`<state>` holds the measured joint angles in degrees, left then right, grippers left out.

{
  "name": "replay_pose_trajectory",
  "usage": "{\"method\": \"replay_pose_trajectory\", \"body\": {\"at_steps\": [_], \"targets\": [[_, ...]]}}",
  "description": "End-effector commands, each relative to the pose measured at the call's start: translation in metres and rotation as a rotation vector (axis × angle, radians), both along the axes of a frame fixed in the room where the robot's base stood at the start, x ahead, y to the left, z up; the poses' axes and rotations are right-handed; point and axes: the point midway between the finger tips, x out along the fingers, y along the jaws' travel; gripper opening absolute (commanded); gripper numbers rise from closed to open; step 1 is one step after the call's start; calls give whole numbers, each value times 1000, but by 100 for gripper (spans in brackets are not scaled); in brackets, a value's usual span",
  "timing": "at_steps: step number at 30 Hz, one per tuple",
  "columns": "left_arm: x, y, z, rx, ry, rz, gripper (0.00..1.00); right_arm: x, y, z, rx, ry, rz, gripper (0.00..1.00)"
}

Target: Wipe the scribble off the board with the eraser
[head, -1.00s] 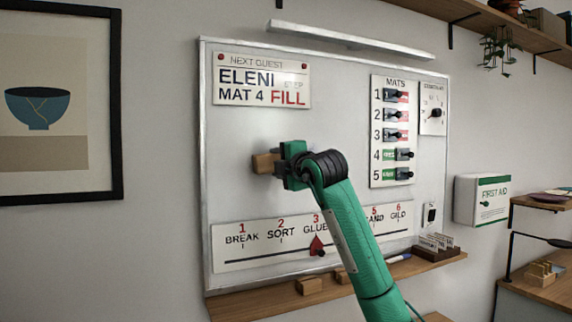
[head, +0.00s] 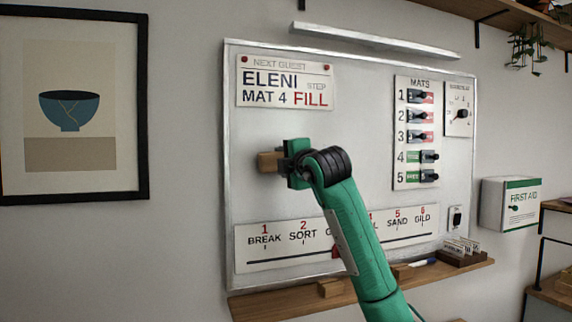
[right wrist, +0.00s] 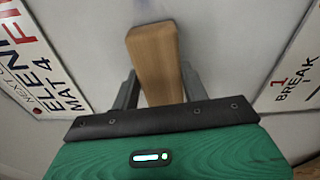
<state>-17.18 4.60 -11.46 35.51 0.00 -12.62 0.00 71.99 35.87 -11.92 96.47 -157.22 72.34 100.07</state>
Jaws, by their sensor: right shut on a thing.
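The white board (head: 370,110) hangs on the wall in a metal frame. My right gripper (head: 284,161) is shut on the wooden eraser (head: 268,162), left of the middle of the board and below the name sign. In the right wrist view the eraser (right wrist: 155,60) sits between the two fingers, close against the board. I cannot tell whether it touches. I see no scribble on the bare board in view; my arm hides part of the board. My left gripper is not in view.
The name sign (head: 286,82) is above the eraser and the step strip (head: 270,250) below it. The mats panel (head: 417,130) is at right. A ledge (head: 280,306) under the board holds small wooden blocks (head: 330,288) and a card holder (head: 460,255).

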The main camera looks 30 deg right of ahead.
Motion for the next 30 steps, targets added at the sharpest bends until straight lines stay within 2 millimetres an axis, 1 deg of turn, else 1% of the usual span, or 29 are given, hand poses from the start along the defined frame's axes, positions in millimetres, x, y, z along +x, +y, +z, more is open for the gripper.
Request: {"method": "replay_pose_trajectory", "body": {"at_steps": [1, 3, 8, 18, 26, 30], "targets": [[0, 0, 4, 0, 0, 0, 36, 0, 0, 7, 1, -2, 0, 27], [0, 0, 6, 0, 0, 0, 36, -1, 0, 10, 1, -1, 0, 27], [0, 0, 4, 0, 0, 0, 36, -1, -4, 9, 1, 0, -1, 27], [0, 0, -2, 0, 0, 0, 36, -5, -31, 9, 1, -1, -2, 27], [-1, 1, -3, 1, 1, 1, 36, -7, -40, 8, 1, 1, -2, 27], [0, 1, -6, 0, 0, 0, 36, -10, -51, 8, 1, 1, -3, 27]]}}
